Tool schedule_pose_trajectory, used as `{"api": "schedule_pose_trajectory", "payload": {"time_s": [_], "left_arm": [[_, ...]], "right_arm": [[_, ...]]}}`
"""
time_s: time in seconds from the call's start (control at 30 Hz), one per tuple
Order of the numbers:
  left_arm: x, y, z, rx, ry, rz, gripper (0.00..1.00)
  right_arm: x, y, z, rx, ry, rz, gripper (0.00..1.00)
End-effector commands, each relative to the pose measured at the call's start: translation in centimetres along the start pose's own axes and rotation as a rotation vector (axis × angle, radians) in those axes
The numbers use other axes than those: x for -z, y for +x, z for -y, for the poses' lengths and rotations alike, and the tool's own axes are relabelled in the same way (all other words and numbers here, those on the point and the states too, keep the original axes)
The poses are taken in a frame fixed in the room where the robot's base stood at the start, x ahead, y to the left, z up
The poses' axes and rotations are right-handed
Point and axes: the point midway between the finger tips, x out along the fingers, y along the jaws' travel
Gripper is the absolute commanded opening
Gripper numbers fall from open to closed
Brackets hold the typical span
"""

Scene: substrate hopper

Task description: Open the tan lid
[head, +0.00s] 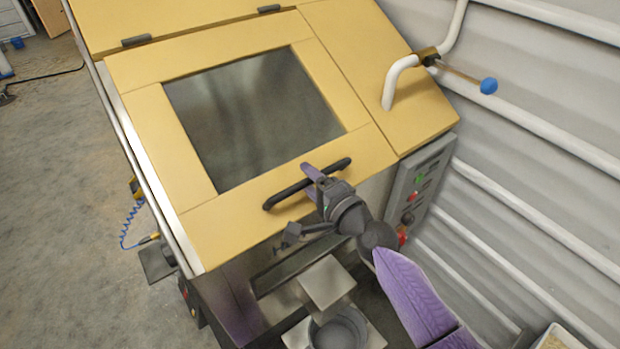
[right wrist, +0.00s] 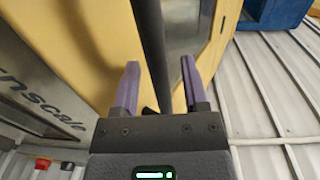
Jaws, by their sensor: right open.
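The tan lid (head: 285,205) is a framed panel with a dark window (head: 255,115), lying closed on the sloped front of the hopper. A black bar handle (head: 285,195) runs along its lower edge. My right gripper (head: 312,175) is at the middle of the handle, with its purple fingers open. In the right wrist view, the handle (right wrist: 150,50) passes between the two open fingers (right wrist: 157,85), with a gap on each side. My left gripper is not in view.
A corrugated wall (head: 540,150) closes the right side. Open floor (head: 55,180) lies left.

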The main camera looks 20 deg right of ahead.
Motion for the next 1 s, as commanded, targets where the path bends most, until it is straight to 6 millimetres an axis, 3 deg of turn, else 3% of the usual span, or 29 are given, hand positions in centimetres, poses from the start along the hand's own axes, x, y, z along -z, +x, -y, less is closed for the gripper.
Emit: {"api": "schedule_pose_trajectory", "payload": {"time_s": [0.23,0.5,1.0], "left_arm": [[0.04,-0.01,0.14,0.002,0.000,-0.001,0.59],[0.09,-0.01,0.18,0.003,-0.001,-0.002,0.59],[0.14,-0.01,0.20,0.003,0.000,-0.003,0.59]], "right_arm": [[0.01,0.11,0.01,0.000,-0.001,0.000,0.54],[0.02,0.08,0.00,-0.001,-0.001,-0.001,0.00],[0.02,0.07,-0.02,-0.001,-0.002,-0.001,0.00]]}}
